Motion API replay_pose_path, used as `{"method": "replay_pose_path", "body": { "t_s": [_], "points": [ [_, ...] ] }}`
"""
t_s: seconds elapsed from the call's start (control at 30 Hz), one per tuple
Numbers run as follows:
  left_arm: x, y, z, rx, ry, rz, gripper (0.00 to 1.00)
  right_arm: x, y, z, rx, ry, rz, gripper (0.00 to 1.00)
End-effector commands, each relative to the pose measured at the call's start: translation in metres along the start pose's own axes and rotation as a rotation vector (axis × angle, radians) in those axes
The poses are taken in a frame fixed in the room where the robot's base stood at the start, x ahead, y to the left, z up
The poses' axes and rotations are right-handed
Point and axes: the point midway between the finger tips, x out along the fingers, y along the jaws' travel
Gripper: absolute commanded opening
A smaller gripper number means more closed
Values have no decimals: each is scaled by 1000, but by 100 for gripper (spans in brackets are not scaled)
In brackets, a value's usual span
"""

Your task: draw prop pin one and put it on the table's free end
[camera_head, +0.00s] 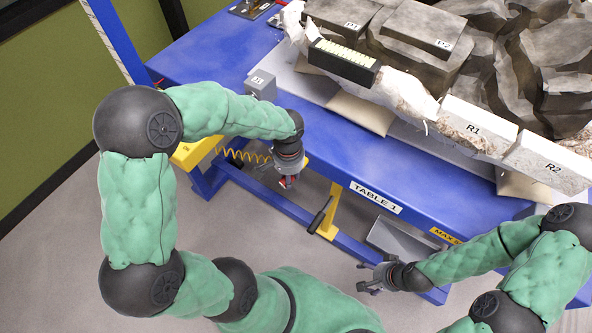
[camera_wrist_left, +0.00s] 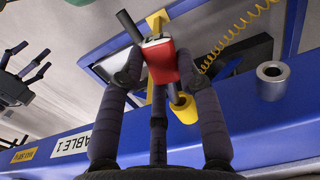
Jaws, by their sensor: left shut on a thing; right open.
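My left gripper (camera_head: 284,178) is shut on a small red piece (camera_head: 287,182), apparently prop pin one, at the front edge of the blue table (camera_head: 345,172). In the left wrist view the red piece (camera_wrist_left: 161,64) has a pale metallic end and sits between the fingertips of my left gripper (camera_wrist_left: 160,72). A yellow collar (camera_wrist_left: 184,109) shows just below it, partly behind the fingers; I cannot tell whether they are joined. My right gripper (camera_head: 371,278) is open and empty, low in front of the table; it also shows in the left wrist view (camera_wrist_left: 30,68).
A grey block marked J1 (camera_head: 260,84) stands on the table. Rock blocks and white pieces R1 (camera_head: 478,127) and R2 (camera_head: 552,165) fill the right. A grey hollow cylinder (camera_wrist_left: 272,80) stands near the left gripper. The table's left end has bare blue surface.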

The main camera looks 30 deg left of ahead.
Motion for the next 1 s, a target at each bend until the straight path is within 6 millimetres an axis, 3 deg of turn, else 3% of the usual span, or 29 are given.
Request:
{"method": "replay_pose_path", "body": {
  "t_s": [1.0],
  "points": [
    [-1, 0, 44, -1, 0, 0, 0, -4, -1, 0, 0, 0, 0, 74]
  ]
}}
